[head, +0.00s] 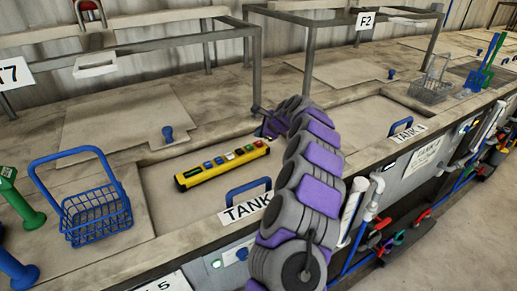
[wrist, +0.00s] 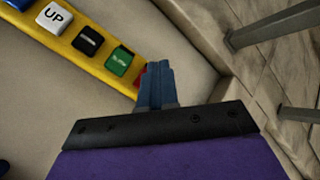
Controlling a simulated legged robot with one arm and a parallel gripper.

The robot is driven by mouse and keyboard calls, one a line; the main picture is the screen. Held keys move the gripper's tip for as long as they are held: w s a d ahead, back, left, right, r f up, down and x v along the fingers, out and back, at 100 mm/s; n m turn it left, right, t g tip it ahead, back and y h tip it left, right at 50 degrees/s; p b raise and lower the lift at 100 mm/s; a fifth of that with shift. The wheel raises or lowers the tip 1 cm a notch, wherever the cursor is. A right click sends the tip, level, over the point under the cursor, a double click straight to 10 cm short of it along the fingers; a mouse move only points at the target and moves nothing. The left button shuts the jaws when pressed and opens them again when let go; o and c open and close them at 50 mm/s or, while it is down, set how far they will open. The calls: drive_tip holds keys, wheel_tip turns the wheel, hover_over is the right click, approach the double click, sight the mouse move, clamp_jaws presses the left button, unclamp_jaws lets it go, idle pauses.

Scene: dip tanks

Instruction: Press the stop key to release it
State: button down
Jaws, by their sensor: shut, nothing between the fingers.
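The yellow control pendant (head: 222,165) lies on the lid of a tank in the head view, with a row of coloured keys along its top. Its end with a red key (head: 257,144) is near the end of my arm. In the wrist view the pendant (wrist: 95,62) runs across the upper left, with a white UP key, a black key and a green key. A sliver of red (wrist: 141,74) shows at the left edge of my gripper (wrist: 155,68), which hides the rest. My gripper is shut and empty over that end; I cannot tell if it touches the key.
A blue wire basket (head: 95,213) stands left of the pendant. A blue handle (head: 248,190) and a TANK sign stand in front of it. Grey frame posts (head: 309,62) rise behind, and two also show in the wrist view (wrist: 280,22).

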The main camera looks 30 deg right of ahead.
sight(260, 144)
drive_tip(key=shift+f, duration=0.6)
drive_tip(key=shift+s+f+p, duration=0.1)
drive_tip(key=shift+f+p, duration=0.3)
drive_tip(key=shift+f, duration=0.4)
idle(2.3)
drive_tip(key=shift+r, duration=0.2)
drive_tip(key=shift+r+p, duration=0.75)
drive_tip(key=shift+p, duration=0.3)
drive_tip(key=shift+a+r+p, duration=0.1)
drive_tip(key=shift+r+p, duration=2.25)
drive_tip(key=shift+r, duration=0.1)
